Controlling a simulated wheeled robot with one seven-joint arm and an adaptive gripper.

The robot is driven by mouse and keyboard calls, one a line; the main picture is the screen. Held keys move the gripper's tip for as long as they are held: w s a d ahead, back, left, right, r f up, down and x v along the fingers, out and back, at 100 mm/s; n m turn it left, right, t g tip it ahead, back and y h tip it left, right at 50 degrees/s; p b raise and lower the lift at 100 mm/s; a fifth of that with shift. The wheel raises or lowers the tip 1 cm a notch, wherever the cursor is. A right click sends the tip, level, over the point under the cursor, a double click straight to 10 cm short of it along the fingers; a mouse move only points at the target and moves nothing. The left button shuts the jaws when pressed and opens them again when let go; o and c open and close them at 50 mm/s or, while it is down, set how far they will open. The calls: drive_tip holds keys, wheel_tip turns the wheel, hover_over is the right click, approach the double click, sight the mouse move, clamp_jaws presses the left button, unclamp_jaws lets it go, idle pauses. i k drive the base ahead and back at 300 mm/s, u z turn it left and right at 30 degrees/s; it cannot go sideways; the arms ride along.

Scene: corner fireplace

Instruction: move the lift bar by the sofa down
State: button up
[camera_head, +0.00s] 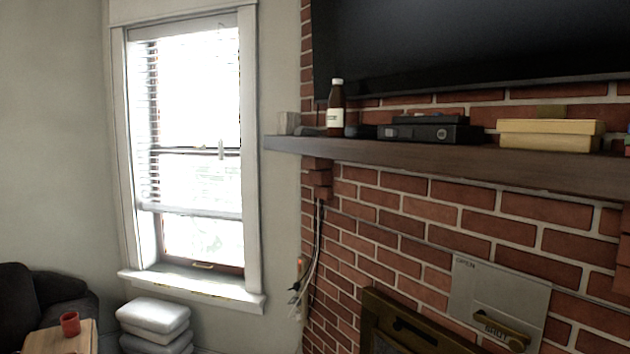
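The window (190,150) stands left of the brick fireplace, with the dark sofa (22,300) at the lower left. A small bar-shaped lift (203,265) sits low in the window, just above the sill; it looks like the lift bar nearest the sofa. A pale horizontal bar (192,210) crosses the window higher up, at the bottom of the blind. Bright light washes out the glass, so fine detail is hard to tell. My gripper is not in view.
Stacked white cushions (154,320) stand below the window sill (190,290). A red cup (70,323) is on a wooden surface (62,340) by the sofa. A mantel shelf (420,155) with a bottle (335,108) and boxes juts out right. A lever plate (496,300) is lower right.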

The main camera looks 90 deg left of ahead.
sight(235, 219)
drive_tip(key=u, duration=4.25)
drive_tip(key=k, duration=1.35)
drive_tip(key=z, duration=0.6)
drive_tip(key=i, duration=1.3)
drive_tip(key=u, duration=0.3)
drive_tip(key=i, duration=1.55)
drive_tip(key=u, duration=0.25)
